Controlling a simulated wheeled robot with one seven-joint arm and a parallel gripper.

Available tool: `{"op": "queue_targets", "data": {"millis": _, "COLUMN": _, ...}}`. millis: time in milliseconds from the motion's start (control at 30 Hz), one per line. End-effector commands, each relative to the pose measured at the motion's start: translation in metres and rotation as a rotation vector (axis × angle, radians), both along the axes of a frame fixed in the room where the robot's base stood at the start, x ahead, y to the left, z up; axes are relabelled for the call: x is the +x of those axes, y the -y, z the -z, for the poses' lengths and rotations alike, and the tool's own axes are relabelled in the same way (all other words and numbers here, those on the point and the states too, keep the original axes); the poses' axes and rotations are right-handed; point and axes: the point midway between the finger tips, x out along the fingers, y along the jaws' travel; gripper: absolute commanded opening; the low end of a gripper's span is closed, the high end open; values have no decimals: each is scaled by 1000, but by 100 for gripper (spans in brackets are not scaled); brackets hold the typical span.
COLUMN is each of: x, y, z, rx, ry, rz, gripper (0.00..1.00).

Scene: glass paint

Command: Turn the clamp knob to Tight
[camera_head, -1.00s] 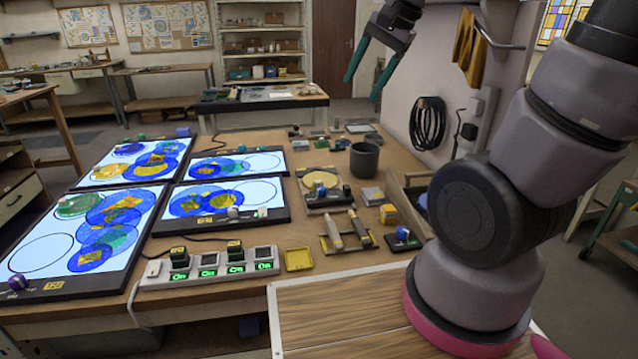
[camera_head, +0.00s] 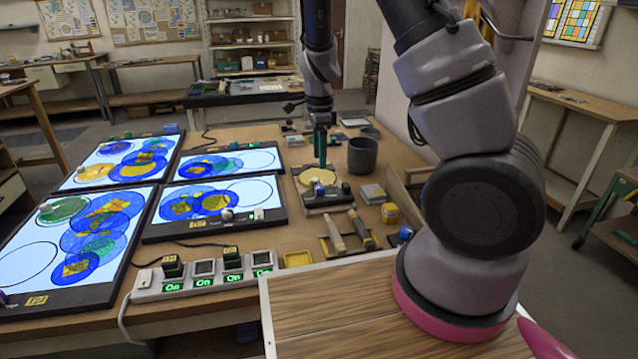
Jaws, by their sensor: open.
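A small fixture (camera_head: 328,198) with a dark base, a grey plate and knob-like parts stands on the workbench, in front of a round yellow disc (camera_head: 308,177). A small blue knob (camera_head: 319,189) is on its left part. I cannot read any Tight label or tell which part is the clamp knob. My gripper (camera_head: 320,163) points straight down over the far side of the fixture and yellow disc. Its teal fingers are open, seen nearly edge-on, with no object visible between them. Whether the fingertips touch anything is unclear.
A dark cup (camera_head: 362,156) stands right of the gripper. Lit panels (camera_head: 217,198) with coloured glass circles fill the left. A power strip (camera_head: 205,277) lies in front.

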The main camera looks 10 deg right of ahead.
Motion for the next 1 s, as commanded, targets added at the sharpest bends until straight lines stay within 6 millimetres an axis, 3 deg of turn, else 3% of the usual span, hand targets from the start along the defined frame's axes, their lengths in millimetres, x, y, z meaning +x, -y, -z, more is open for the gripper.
{"op": "queue_targets", "data": {"millis": 200, "x": -2, "y": 2, "z": 43, "rx": -2, "ry": -6, "rz": 1, "gripper": 66}}
{"op": "queue_targets", "data": {"millis": 433, "x": -1, "y": 2, "z": 80, "rx": -1, "ry": -4, "rz": 0, "gripper": 66}}
{"op": "queue_targets", "data": {"millis": 600, "x": -1, "y": 1, "z": 92, "rx": 0, "ry": -2, "rz": -1, "gripper": 66}}
{"op": "queue_targets", "data": {"millis": 900, "x": -1, "y": 1, "z": 93, "rx": 0, "ry": -1, "rz": -2, "gripper": 66}}
{"op": "queue_targets", "data": {"millis": 1000, "x": -1, "y": 1, "z": 93, "rx": 0, "ry": -1, "rz": -2, "gripper": 28}}
